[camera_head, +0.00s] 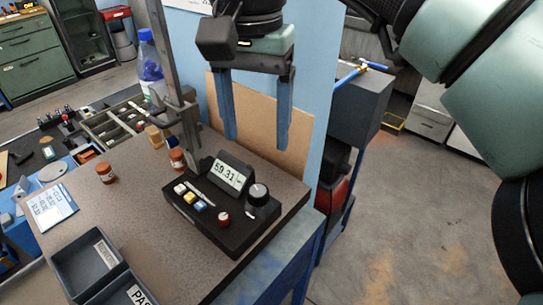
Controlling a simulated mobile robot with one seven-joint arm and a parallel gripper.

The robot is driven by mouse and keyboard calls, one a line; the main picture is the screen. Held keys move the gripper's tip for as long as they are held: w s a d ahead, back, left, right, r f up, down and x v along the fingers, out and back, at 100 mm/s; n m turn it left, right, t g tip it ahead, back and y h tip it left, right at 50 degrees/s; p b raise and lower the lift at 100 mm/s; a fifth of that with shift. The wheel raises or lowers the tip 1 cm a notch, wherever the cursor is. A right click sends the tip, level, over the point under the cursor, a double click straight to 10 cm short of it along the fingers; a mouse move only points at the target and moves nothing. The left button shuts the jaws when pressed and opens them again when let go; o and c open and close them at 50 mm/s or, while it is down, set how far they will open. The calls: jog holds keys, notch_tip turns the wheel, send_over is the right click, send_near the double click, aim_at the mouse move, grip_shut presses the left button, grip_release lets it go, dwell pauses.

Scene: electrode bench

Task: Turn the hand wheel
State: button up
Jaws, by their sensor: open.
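My gripper (256,144) hangs in the upper middle with its two blue fingers apart and pointing down. Nothing is between them. A black console (205,222) sits on the brown bench top. On its right end stands a round black knob (259,203) with a silver top, which looks like the hand wheel. The fingertips are above this knob in the picture, apart from it. The console has a tilted display (230,175) reading about 59.31, a red button (223,219) and several small white, yellow and blue keys.
A metal column (164,70) stands left of my gripper, close behind the console. A brown board (300,140) leans behind the fingers. Dark trays (82,262) and small brown jars (106,173) stand on the left.

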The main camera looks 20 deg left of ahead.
aim_at(258, 191)
notch_tip(258, 191, down, 11)
jog(key=shift+f+p, duration=0.15)
jog(key=shift+p, duration=0.4)
jog(key=shift+c, duration=0.3)
grip_shut()
